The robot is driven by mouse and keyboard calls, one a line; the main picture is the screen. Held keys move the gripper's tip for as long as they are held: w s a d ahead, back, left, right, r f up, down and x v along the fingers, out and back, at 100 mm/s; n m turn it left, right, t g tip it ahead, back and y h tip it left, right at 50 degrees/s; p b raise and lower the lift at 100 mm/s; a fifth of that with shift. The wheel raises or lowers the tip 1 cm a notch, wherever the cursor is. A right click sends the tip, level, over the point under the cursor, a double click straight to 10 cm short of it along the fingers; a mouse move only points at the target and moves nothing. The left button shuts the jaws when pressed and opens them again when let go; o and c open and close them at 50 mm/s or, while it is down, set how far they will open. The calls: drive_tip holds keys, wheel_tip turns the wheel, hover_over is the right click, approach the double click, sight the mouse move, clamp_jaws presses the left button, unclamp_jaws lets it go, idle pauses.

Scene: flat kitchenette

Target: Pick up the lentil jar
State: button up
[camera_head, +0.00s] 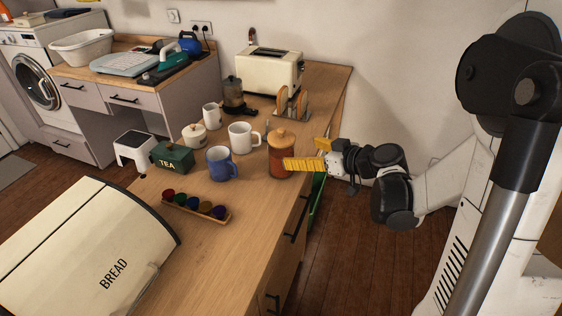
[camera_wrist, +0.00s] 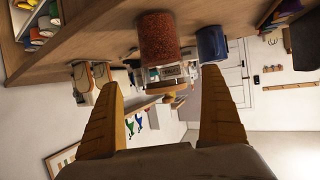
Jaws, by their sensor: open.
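The lentil jar (camera_head: 281,163) is a glass jar of orange-red lentils with a round wooden lid, upright near the counter's right edge. My gripper (camera_head: 303,153) has yellow fingers and is open, just right of the jar. In the head view its near finger reaches the jar's right side; I cannot tell if they touch. The wrist view looks upside down. There the jar (camera_wrist: 159,38) is ahead, lined up with the gap between the spread fingers (camera_wrist: 160,80). Nothing is held.
A blue mug (camera_head: 221,164) and a white mug (camera_head: 241,138) stand left of the jar. A toast rack (camera_head: 292,104) is behind it. A pod tray (camera_head: 196,207), green tea box (camera_head: 172,157) and bread bin (camera_head: 90,255) lie farther left. The front counter is clear.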

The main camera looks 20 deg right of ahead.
sight(281, 147)
drive_tip(key=x, duration=0.2)
drive_tip(key=shift+w+a+f+b, duration=0.2)
drive_tip(key=shift+w+f+b, duration=0.05)
drive_tip(key=shift+w+b, duration=0.05)
drive_tip(key=x, duration=0.2)
drive_tip(key=b+x, duration=0.2)
drive_tip(key=x, duration=0.1)
drive_tip(key=shift+w+a+r, duration=0.25)
drive_tip(key=shift+w+a, duration=0.05)
drive_tip(key=shift+a, duration=0.1)
drive_tip(key=shift+s+r, duration=0.1)
drive_tip(key=shift+c, duration=1)
drive_tip(key=c, duration=1.3)
